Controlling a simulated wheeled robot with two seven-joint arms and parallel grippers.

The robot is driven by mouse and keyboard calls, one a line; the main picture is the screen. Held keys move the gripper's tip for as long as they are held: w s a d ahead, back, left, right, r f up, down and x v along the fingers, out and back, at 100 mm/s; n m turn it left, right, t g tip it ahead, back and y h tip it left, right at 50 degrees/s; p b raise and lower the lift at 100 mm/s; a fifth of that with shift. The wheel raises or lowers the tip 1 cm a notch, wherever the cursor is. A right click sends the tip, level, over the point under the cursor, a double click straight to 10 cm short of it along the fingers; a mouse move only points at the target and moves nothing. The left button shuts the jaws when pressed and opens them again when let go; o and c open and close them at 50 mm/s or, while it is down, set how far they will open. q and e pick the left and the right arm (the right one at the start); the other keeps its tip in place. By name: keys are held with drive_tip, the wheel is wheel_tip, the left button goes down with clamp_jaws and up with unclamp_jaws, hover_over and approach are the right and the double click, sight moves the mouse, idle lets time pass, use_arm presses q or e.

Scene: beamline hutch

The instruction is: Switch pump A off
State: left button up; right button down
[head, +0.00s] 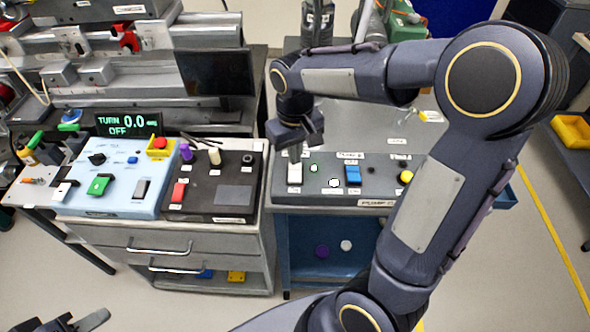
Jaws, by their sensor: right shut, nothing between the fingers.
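The dark pump panel (325,198) is on the right bench, with a front label that begins "PUMP". At its left end is a white rocker switch (295,173), and a blue rocker switch (353,174) is further right. The small labels are too blurred to tell which switch is pump A. My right gripper (305,143) is shut and empty, just above and behind the white switch. I cannot tell whether it touches the switch. My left gripper (82,321) is at the bottom left edge, far from the panel and partly cut off.
A yellow round button (406,176) is at the panel's right, partly near my arm. A light blue control box (115,205) and a black box (210,211) stand to the left. A display (129,124) reads "TURN OFF 0.0". The floor in front is clear.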

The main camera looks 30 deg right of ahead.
sight(295, 167)
drive_tip(key=shift+f+b, duration=0.65)
drive_tip(key=shift+f, duration=0.3)
idle(0.5)
drive_tip(key=shift+r, duration=0.15)
wheel_tip(295, 167, up, 7)
drive_tip(key=p, duration=0.6)
idle(0.3)
drive_tip(key=s+a+r+t+y, duration=0.1)
drive_tip(key=s+a+t+y, duration=0.1)
drive_tip(key=s, duration=0.6)
drive_tip(key=s+a+r+m+t+y, duration=0.1)
drive_tip(key=s+a+r+t, duration=0.1)
drive_tip(key=s, duration=0.7)
drive_tip(key=shift+t+y, duration=0.4)
drive_tip(key=shift+t, duration=0.4)
